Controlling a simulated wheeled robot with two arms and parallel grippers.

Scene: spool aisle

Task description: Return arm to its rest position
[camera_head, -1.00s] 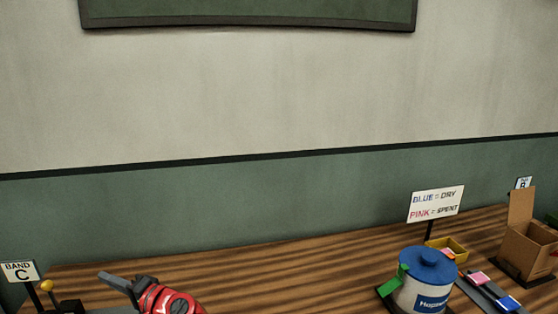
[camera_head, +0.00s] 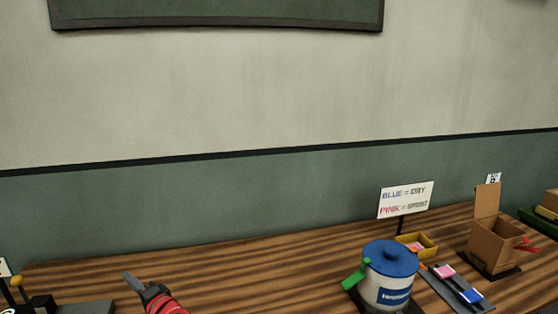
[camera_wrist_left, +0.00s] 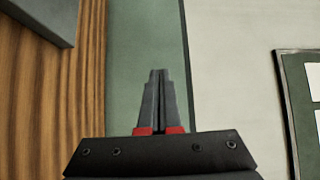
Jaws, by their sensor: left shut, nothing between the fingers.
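My left gripper (camera_head: 135,283) shows at the lower left of the head view, with its red and dark grey wrist below it at the frame's bottom edge. It is raised in front of the wooden bench and holds nothing. In the left wrist view its two dark fingers (camera_wrist_left: 159,75) are together, with red pads at their base. They stand before the green and pale wall, clear of any object. My right gripper is not in view.
On the wooden bench (camera_head: 250,275) stand a blue-lidded canister (camera_head: 388,272), a sign (camera_head: 406,199), a yellow tray (camera_head: 428,250), a strip with pink and blue cards (camera_head: 456,288) and an open cardboard box (camera_head: 491,245). The bench middle is clear. A grey block (camera_wrist_left: 48,18) shows in the wrist view.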

